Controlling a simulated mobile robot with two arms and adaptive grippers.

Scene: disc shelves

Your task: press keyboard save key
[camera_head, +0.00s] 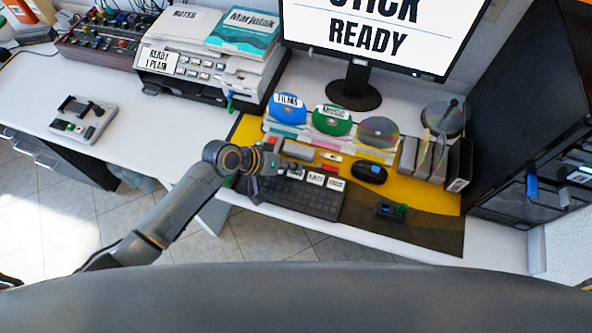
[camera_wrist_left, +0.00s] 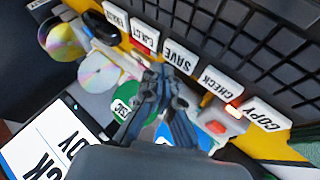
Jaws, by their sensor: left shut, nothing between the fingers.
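The keyboard (camera_head: 300,198) lies on the yellow desk mat, with a row of large white labelled keys along its back edge. The COPY key (camera_wrist_left: 264,114) is further along. My left gripper (camera_head: 277,167) is shut and empty at the back left of the keyboard. In the left wrist view its fingertips (camera_wrist_left: 159,74) are right beside the save key's lettered edge; I cannot tell whether they touch it.
A black mouse (camera_head: 369,172) lies right of the keyboard. Behind it stand a blue FILMS disc (camera_head: 287,110), a green MUSIC disc (camera_head: 332,120) and a plain disc (camera_head: 378,132). The monitor (camera_head: 370,30) reads STICK READY. A small dark device (camera_head: 390,209) lies front right.

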